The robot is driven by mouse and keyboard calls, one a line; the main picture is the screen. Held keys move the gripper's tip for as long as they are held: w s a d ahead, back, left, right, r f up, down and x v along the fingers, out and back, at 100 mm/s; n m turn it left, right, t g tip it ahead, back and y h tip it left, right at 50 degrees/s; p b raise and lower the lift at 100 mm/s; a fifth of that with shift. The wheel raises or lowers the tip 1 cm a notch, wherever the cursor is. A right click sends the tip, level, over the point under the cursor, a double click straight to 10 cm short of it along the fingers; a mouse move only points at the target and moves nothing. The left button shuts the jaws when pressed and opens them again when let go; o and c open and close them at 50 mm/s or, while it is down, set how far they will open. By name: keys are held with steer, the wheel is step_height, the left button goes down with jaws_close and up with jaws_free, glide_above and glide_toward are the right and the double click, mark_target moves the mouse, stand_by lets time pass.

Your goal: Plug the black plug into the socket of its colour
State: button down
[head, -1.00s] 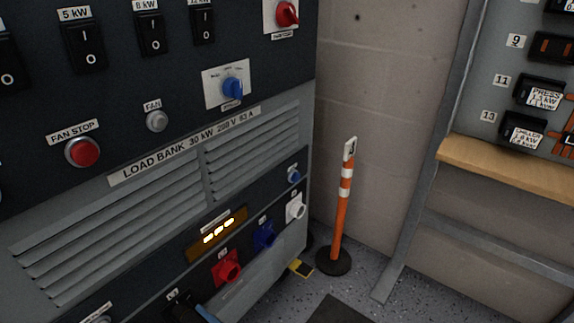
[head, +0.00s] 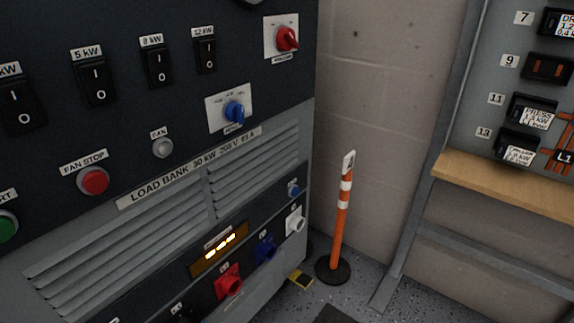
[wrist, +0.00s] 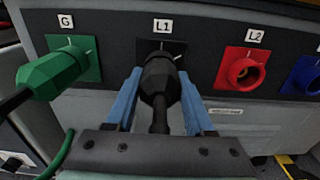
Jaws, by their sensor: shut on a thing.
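The black plug (wrist: 158,82) is held between the blue fingers of my gripper (wrist: 158,74) in the wrist view, with its cable running back toward the camera. Its front end is at the black L1 socket (wrist: 178,47), which it mostly hides. I cannot tell how deep the plug sits in it. In the head view, only a dark part of the L1 area (head: 184,315) shows at the bottom edge.
A green plug (wrist: 58,72) sits at the G socket, left of L1. The red L2 socket (wrist: 243,70) and a blue socket (wrist: 306,74) are open to the right. An orange post (head: 341,225) stands right of the load bank (head: 165,230).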

steer(key=shift+c, duration=1)
jaws_free()
steer(key=shift+p+v, duration=0.95)
steer(key=shift+v, duration=1.55)
steer(key=p+v, duration=0.3)
steer(key=v, duration=1)
steer(key=shift+p, duration=0.3)
